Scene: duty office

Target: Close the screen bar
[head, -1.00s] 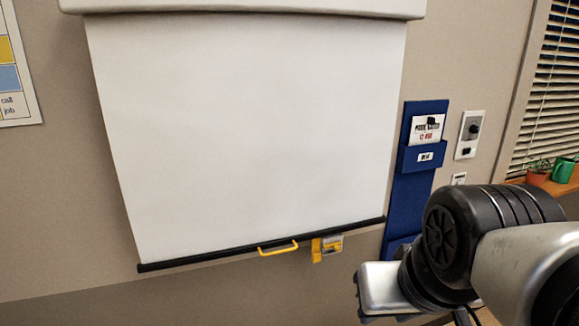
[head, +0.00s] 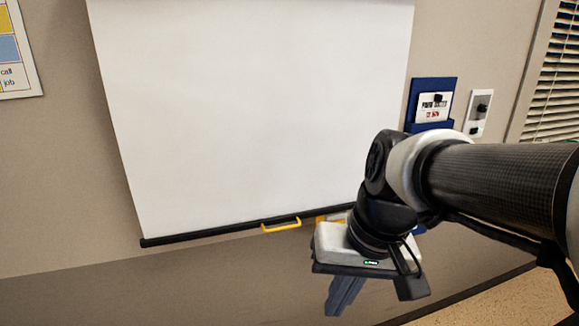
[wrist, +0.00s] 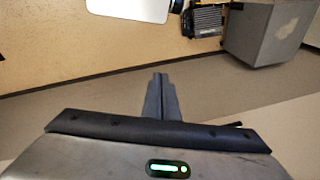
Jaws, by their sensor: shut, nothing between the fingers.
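The white projection screen (head: 250,110) hangs pulled down on the wall. The black screen bar (head: 190,237) runs along its lower edge, with a yellow handle (head: 281,225) at its middle. My gripper (head: 335,308) is to the right of the handle and below the bar, apart from both and pointing downward. In the wrist view its fingers (wrist: 159,82) are together with nothing between them. My arm hides the right end of the bar and most of the yellow part (head: 330,218) beside the handle.
A blue wall pocket (head: 430,112) with a card and a wall switch panel (head: 479,113) are right of the screen. Blinds (head: 555,90) hang at far right. The wrist view shows a grey box (wrist: 268,35) and a dark ribbed object (wrist: 203,20). Wall below the bar is clear.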

